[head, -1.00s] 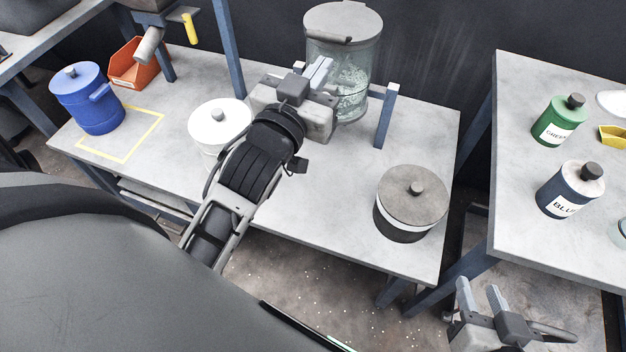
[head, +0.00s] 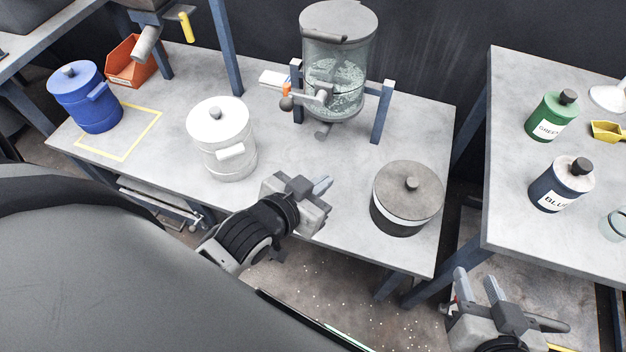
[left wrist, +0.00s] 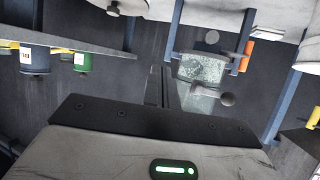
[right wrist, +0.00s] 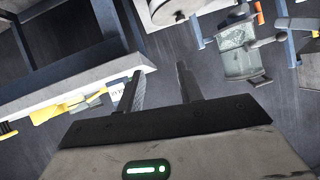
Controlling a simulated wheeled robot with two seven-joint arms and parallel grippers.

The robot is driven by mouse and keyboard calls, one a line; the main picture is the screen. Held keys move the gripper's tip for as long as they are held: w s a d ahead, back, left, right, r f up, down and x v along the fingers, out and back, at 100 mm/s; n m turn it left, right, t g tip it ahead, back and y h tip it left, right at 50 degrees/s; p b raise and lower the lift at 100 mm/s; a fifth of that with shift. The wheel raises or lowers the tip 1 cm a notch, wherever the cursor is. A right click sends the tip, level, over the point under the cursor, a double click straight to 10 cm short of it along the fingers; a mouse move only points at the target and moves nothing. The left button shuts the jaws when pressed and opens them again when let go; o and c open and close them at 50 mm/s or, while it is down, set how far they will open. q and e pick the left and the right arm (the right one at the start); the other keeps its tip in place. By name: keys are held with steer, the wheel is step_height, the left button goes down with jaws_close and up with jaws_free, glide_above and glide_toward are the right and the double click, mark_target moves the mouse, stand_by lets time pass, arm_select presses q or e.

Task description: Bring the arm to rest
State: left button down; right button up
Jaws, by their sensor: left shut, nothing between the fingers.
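My left gripper (head: 322,187) is shut and empty above the front part of the middle table, between the white lidded canister (head: 222,150) and the grey-lidded pot (head: 408,190). Its closed fingers (left wrist: 165,88) also show in the left wrist view. My right gripper (head: 474,284) is at the bottom right, over the gap in front of the right table, with its fingers apart and nothing between them; they show apart in the right wrist view (right wrist: 158,88) too. The glass screen vessel (head: 338,75) stands at the back on blue posts, with a lever and an orange mark at its left.
A blue canister (head: 88,98) stands left by a yellow taped square (head: 152,140), with an orange bin (head: 131,65) behind. Green (head: 552,116) and blue (head: 561,186) bottles and a yellow scoop (head: 607,131) are on the right table (head: 512,215). The table between canister and pot is clear.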

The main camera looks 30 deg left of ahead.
arm_select(q)
steer(key=s+d+f+g+h, duration=0.1)
steer(key=s+f+g, duration=0.1)
steer(key=s+f, duration=0.4)
steer(key=shift+d+m+g, duration=0.3)
steer(key=shift+d, duration=0.1)
arm_select(e)
step_height(320, 180, down, 8)
steer(key=d+g+h, duration=0.1)
steer(key=shift+s+d+f+g, duration=0.2)
steer(key=shift+s+d+g, duration=0.1)
